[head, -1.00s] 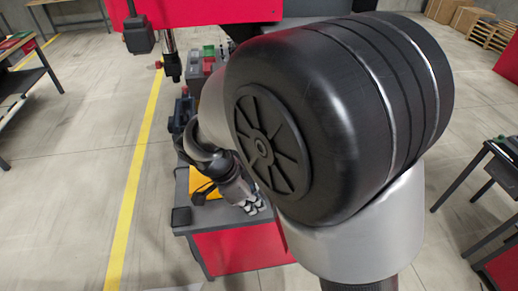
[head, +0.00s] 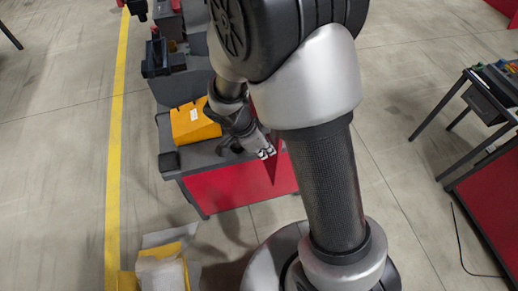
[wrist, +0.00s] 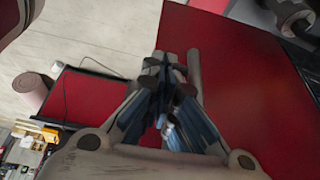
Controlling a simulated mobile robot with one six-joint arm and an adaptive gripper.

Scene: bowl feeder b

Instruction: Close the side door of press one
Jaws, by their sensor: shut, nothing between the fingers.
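Press one is a grey-topped unit with a red front (head: 240,188), left of my arm in the head view. A thin red panel (head: 275,165), seen nearly edge-on and seemingly its side door, stands out at its right side, partly hidden by my arm. In the wrist view a large red panel (wrist: 245,85), likely the same door, fills the right half behind the fingers. My gripper (head: 266,153) is shut and empty, close beside the panel; its fingertips (wrist: 170,62) overlap the panel in the wrist view. I cannot tell whether they touch it.
A yellow box (head: 193,122) and dark bins (head: 180,80) sit on the unit. A yellow floor line (head: 115,150) runs along the left. A yellow and white package (head: 160,268) lies at the bottom. A bench (head: 490,90) stands at the right. Floor between is clear.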

